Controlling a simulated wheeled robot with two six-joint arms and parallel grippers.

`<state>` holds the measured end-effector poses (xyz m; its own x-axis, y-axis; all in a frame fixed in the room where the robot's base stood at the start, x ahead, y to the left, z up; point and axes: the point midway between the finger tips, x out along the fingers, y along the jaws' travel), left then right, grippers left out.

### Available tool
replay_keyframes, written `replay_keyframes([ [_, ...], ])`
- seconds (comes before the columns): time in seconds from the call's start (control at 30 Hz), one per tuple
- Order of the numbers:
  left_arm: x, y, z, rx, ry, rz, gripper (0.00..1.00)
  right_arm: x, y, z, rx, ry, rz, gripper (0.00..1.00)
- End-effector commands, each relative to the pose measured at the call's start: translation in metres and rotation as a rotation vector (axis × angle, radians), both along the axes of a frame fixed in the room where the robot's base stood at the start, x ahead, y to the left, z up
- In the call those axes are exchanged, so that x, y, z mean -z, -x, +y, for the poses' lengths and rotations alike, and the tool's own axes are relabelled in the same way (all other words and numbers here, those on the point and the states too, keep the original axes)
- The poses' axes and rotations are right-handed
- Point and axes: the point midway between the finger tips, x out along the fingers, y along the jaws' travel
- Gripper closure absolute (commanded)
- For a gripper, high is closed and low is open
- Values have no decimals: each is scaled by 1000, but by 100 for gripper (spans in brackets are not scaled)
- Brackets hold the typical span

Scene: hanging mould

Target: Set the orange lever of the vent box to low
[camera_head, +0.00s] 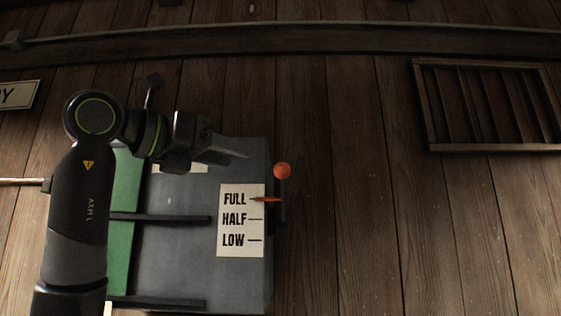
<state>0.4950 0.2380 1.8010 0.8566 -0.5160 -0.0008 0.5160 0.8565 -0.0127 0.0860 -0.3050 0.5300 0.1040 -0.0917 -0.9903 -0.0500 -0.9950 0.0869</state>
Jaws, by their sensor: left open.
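The grey vent box (180,262) hangs on the plank wall in the middle left of the view. Its white label (240,247) reads FULL, HALF and LOW from top to bottom. The orange lever's round knob (282,171) stands out at the box's right side, and its orange pointer (265,199) is at the FULL mark. My left gripper (243,149) is open and empty, in front of the box's upper part, left of the knob and a little above it. A gap shows between its fingertips and the knob. My right gripper is not in view.
A green panel (124,220) and dark horizontal bars (160,218) are on the box's left part. A slatted wooden vent (490,105) is on the wall at upper right. A beam (330,40) crosses above. The wall right of the knob is clear.

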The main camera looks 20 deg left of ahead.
Motion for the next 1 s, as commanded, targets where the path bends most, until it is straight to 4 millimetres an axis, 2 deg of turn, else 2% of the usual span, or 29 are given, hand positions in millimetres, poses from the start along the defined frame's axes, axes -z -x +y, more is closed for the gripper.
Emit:
replay_keyframes([
  [0.03,-3,-11,-7,3,-1,4,50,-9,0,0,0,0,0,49],
  [0.3,-4,-61,-38,4,0,4,50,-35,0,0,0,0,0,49],
  [0.5,-3,-89,-55,4,0,2,50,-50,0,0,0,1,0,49],
  [0.7,-1,-102,-62,2,-1,1,50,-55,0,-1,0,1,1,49],
  [1.0,0,-104,-63,1,0,-1,50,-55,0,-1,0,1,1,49],
])
